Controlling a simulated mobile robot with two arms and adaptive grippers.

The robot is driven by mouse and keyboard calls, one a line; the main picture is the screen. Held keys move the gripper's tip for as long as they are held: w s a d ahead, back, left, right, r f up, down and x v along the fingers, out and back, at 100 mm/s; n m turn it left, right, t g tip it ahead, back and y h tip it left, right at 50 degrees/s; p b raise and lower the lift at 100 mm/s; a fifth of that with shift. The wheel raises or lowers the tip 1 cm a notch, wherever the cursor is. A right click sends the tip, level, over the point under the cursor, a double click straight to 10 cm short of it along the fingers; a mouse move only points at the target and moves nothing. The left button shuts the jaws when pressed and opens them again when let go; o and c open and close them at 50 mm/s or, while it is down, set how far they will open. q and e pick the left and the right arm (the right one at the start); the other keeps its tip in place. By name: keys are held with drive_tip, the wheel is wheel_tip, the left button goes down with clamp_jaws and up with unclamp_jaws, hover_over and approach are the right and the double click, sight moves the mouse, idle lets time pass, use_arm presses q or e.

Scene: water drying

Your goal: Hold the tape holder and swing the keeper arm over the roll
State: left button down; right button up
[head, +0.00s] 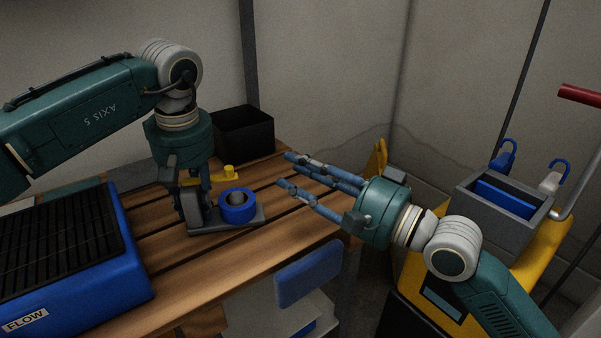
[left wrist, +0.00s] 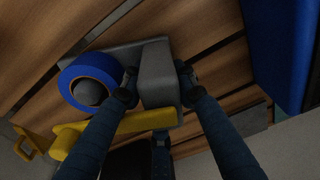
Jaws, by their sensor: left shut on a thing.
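The tape holder has a grey base (head: 255,219) on the slatted table and a grey upright block (left wrist: 156,72). A blue tape roll (head: 237,211) sits on the base, right of the block; it also shows in the left wrist view (left wrist: 72,72). The yellow keeper arm (head: 222,177) reaches out from the block beside the roll, not across it; the left wrist view shows it too (left wrist: 120,127). My left gripper (head: 196,208) points down, shut on the block with a finger on either side. My right gripper (head: 287,170) is open and empty, fingers toward the holder, apart from it.
A blue unit with a black grille (head: 60,245) fills the table's left. A black bin (head: 243,135) stands behind the holder. A yellow cart (head: 540,255) with a grey tray is at the right. Table slats in front of the holder are clear.

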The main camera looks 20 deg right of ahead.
use_arm(q)
drive_tip(key=shift+f, duration=0.15)
drive_tip(key=c, duration=1.3)
unclamp_jaws()
drive_tip(key=shift+o, duration=0.2)
